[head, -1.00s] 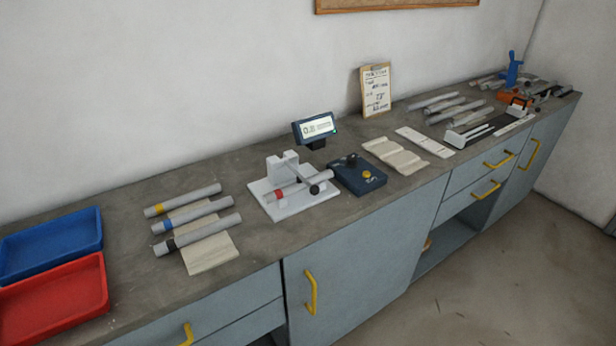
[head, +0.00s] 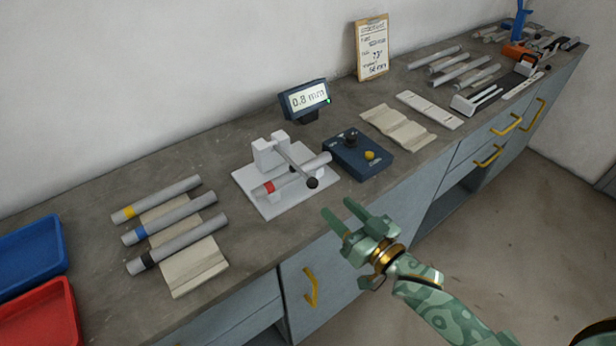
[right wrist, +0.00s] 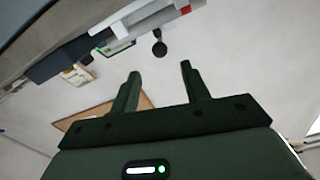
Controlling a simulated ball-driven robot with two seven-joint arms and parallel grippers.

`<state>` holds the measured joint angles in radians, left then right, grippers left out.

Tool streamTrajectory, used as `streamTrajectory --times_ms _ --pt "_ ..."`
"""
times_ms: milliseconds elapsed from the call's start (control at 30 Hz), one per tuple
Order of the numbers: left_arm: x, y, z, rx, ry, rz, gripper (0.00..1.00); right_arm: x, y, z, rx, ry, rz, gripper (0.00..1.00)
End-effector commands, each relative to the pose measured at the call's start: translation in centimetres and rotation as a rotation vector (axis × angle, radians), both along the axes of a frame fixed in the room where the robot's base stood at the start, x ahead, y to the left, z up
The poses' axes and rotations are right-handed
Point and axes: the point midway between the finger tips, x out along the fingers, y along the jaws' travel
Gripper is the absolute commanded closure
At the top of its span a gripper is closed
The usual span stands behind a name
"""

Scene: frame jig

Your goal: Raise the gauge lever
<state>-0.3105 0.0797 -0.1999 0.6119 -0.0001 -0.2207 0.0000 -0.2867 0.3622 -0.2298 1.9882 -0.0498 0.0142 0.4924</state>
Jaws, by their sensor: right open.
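The gauge (head: 249,190) is a white base with an upright block on the bench. Its grey lever (head: 294,162) slopes down from the block, across a grey tube with a red band (head: 271,187), to a black ball knob (head: 312,183) at the front. My right gripper (head: 338,208) is open and empty, in front of the bench edge and a little right of the knob, apart from it. In the right wrist view, the knob (right wrist: 159,48) shows beyond the gap between the open fingertips (right wrist: 160,70). My left gripper is not in view.
A display (head: 306,100) behind the gauge reads 0.8 mm. A blue control box (head: 374,168) stands just right of the gauge. Several banded tubes (head: 172,221) lie on a pale rest to the left, beside blue and red trays (head: 30,258). The space before the bench is open.

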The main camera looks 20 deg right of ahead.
Motion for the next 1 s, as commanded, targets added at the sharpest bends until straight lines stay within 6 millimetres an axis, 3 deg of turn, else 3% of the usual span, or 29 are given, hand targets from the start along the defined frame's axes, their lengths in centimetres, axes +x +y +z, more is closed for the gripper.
streamTrajectory --times_ms 200,400,600,867,900,1000 --pt "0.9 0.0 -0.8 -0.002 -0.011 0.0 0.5 5.5 2.0 -0.1 0.0 -0.002 0.0 0.54" --pt "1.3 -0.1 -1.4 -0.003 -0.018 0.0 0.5 9.1 3.3 -0.2 -0.001 0.001 0.0 0.54" --pt "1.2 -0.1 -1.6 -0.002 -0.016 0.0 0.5 10.7 3.9 -0.1 -0.002 0.002 0.0 0.54" --pt "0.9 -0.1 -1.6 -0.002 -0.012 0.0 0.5 10.9 4.0 0.0 -0.003 0.001 -0.001 0.54" --pt "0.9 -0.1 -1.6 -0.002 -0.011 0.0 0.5 10.9 4.0 0.0 -0.003 0.001 -0.001 0.56" --pt "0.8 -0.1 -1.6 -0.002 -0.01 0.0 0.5 10.9 4.0 0.0 -0.003 0.001 0.0 0.84"
